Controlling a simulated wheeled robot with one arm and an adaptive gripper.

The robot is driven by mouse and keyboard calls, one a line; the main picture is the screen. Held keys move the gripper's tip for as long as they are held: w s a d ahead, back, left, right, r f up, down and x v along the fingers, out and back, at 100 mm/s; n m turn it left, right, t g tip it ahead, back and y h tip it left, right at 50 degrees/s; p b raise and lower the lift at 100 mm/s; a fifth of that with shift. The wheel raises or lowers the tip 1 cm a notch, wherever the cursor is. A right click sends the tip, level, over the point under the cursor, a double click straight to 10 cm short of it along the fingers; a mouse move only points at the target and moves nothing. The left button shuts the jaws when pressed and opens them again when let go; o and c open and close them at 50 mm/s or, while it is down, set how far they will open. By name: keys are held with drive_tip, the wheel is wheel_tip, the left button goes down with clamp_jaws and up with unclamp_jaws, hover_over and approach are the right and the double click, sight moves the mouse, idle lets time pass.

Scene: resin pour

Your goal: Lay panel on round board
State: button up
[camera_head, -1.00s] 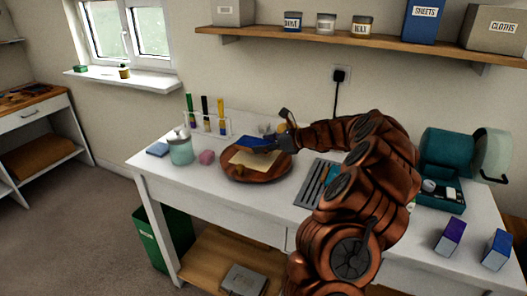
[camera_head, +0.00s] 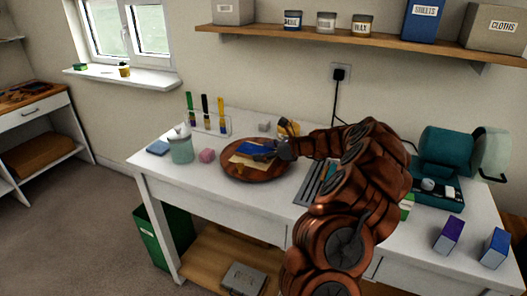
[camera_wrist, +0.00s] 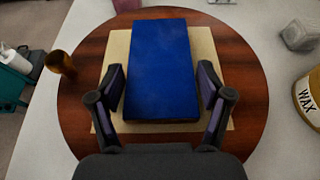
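The blue panel (camera_wrist: 161,70) lies over a cream sheet (camera_wrist: 215,48) on the round brown wooden board (camera_wrist: 245,80). In the head view the panel (camera_head: 254,147) also shows on the board (camera_head: 240,174), partly hidden by my gripper (camera_head: 274,151). In the wrist view the fingers of my gripper (camera_wrist: 161,82) stand on either side of the panel's near half. A narrow gap shows between each finger and the panel, so the gripper looks open. The panel appears to rest flat on the sheet.
A small amber object (camera_wrist: 61,63) stands at the board's edge. A wax jar (camera_wrist: 309,98) and a grey block (camera_wrist: 300,35) are to the right. In the head view a teal jar (camera_head: 181,149), a pink block (camera_head: 206,156) and a tube rack (camera_head: 209,124) stand nearby.

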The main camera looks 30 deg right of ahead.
drive_tip(key=shift+o, duration=1.2)
drive_tip(key=shift+r, duration=0.1)
